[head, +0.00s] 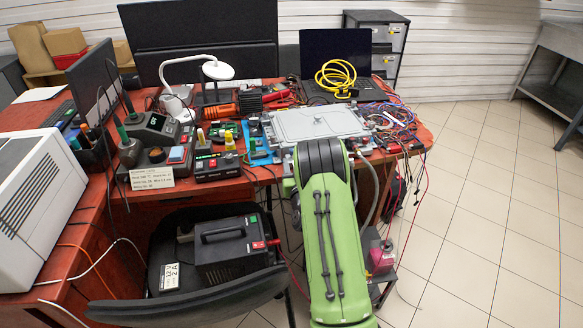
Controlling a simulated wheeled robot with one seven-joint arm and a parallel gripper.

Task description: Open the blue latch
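A grey metal plate or flat case (312,124) lies on the red-brown desk, just beyond my green arm. A small blue part (260,154) shows at its left side, beside the black devices. I cannot tell whether it is the blue latch, and no latch can be made out clearly at this size. My arm reaches forward from the bottom of the view and covers the near edge of the plate. My gripper cannot be seen; the arm hides whatever is at its end.
The desk (88,196) is crowded with instruments, a white lamp (219,71) and a laptop (334,52). Tangled wires (392,120) lie right of the plate. A chair (222,302) holding a black power unit (226,245) stands at the front left. Tiled floor at right is clear.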

